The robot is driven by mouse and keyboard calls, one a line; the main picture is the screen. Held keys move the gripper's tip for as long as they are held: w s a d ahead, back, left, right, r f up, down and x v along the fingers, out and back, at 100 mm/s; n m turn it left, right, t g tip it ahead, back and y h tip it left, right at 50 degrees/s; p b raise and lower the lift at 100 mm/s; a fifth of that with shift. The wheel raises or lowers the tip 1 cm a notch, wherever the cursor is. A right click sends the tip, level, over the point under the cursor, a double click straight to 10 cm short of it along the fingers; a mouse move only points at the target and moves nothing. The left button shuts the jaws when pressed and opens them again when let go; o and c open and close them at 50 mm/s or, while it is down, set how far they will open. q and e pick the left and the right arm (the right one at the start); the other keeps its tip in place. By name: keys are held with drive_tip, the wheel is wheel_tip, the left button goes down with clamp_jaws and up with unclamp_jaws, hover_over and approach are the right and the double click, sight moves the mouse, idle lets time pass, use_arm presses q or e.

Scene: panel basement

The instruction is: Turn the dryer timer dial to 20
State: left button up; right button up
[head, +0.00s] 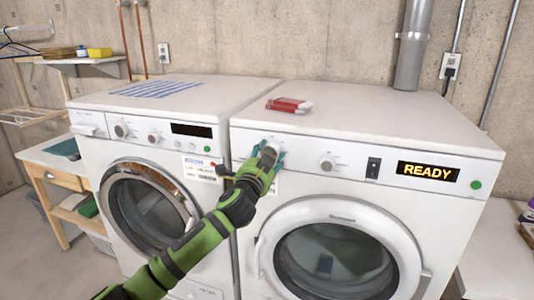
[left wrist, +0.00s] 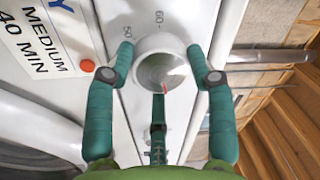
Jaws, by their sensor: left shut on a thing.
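The dryer (head: 300,185) is the white machine on the right, with a lit READY display (head: 427,172). My left gripper (head: 268,154) is at the left end of its control panel. In the left wrist view the two teal fingers (left wrist: 165,72) are on either side of a round white timer dial (left wrist: 160,55), shut on it. A small red mark shows on the dial's face, toward its lower right in that view. In the head view the gripper mostly hides the dial. My right gripper is not in view.
A second knob (head: 327,163), a black switch (head: 373,168) and a green button (head: 476,185) are further right on the panel. A red and white item (head: 289,105) lies on top. The washer (head: 150,130) stands at left, with a label (head: 199,168) near my gripper.

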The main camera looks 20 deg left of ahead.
use_arm(q)
drive_tip(key=shift+d+r+m+h+p, duration=0.15)
drive_tip(key=shift+r+m+p, duration=0.15)
drive_tip(key=shift+m, duration=0.55)
drive_tip(key=shift+r+m+h+p, duration=0.15)
drive_tip(key=shift+r+m+p, duration=0.1)
drive_tip(key=shift+m, duration=0.6)
drive_tip(key=shift+f, duration=0.1)
drive_tip(key=shift+d, duration=0.1)
drive_tip(key=o, duration=1.2)
drive_tip(key=shift+f, duration=0.1)
drive_tip(key=shift+c, duration=0.2)
drive_tip(key=shift+d+f, duration=0.1)
drive_tip(key=shift+d, duration=0.15)
drive_tip(key=shift+s+a+f, duration=0.15)
drive_tip(key=shift+s+a, duration=0.1)
drive_tip(key=s, duration=1.1)
drive_tip(key=shift+s+f, duration=0.2)
drive_tip(key=shift+f, duration=0.15)
